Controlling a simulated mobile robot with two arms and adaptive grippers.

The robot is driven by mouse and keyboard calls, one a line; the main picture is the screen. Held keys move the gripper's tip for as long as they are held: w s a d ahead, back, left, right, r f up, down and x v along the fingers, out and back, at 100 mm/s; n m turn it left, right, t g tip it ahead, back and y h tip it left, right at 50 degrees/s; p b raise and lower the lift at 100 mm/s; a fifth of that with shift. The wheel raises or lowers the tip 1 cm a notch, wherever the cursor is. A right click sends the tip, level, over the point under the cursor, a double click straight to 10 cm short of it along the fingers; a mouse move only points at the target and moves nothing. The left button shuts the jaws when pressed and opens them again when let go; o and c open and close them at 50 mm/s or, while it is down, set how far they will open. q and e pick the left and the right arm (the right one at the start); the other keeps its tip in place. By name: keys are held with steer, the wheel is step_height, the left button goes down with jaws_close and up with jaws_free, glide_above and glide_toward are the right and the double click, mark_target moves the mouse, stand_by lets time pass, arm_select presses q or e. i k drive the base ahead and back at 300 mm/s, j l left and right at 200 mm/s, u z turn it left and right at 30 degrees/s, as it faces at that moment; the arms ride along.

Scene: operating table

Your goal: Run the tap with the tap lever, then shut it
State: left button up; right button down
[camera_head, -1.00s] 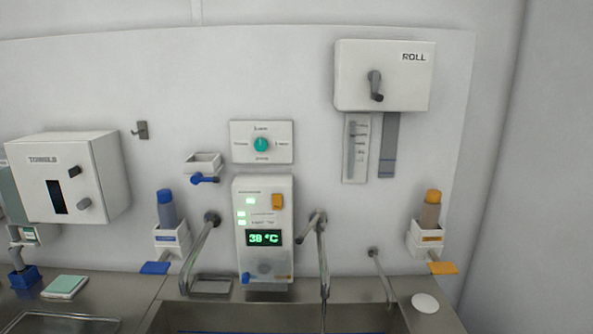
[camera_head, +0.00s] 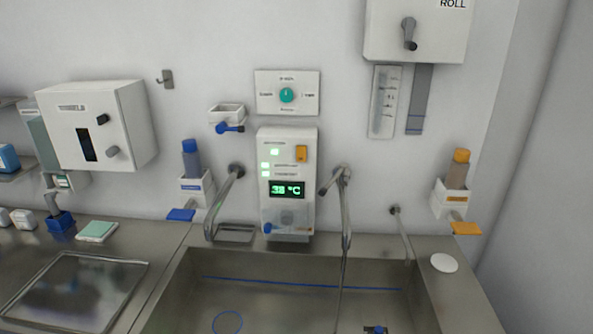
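A grey metal tap (camera_head: 346,208) comes out of the wall above the sink, right of the panel with the green display. A short lever (camera_head: 328,185) sticks out to the left at its top. A thin grey line (camera_head: 340,290) runs from the spout's end down into the sink; I cannot tell whether it is water or a cord. A second curved pipe (camera_head: 222,203) stands left of the panel and a thinner one (camera_head: 402,235) stands at the right. Neither of my grippers is in view.
The control panel (camera_head: 289,222) reads 38 °C. Bottle dispensers with a blue paddle (camera_head: 181,215) and an orange paddle (camera_head: 466,228) flank the sink. A white disc (camera_head: 444,263) lies on the right rim.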

mark_target(343, 167)
steer(key=k+j+u, duration=0.1)
steer(key=u, duration=0.35)
steer(key=k+j+u, duration=0.2)
steer(key=u, duration=0.2)
